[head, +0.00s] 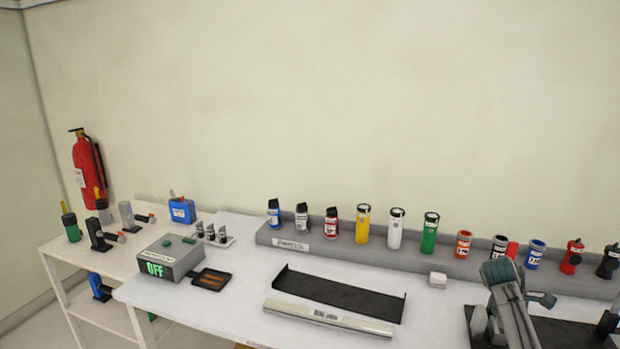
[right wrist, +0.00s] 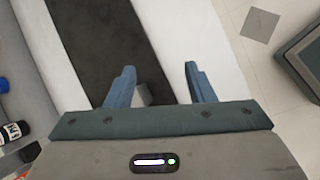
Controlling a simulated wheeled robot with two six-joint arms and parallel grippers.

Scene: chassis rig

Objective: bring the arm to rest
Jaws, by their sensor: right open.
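My right arm (head: 512,305) rises from the bottom right of the head view, over the right part of the white table. In the right wrist view my right gripper (right wrist: 160,68) is open, its two blue fingers apart. A small grey block-like shape (right wrist: 142,96) shows beside the left finger; I cannot tell what it is or how far below it lies. Nothing is gripped. A dark strip and white surface lie beyond the fingers. My left gripper is in neither view.
A grey rack (head: 385,255) with several coloured canisters runs along the back. A grey box reading OFF (head: 168,262) stands at left. A small white block (head: 437,279) sits before the rack.

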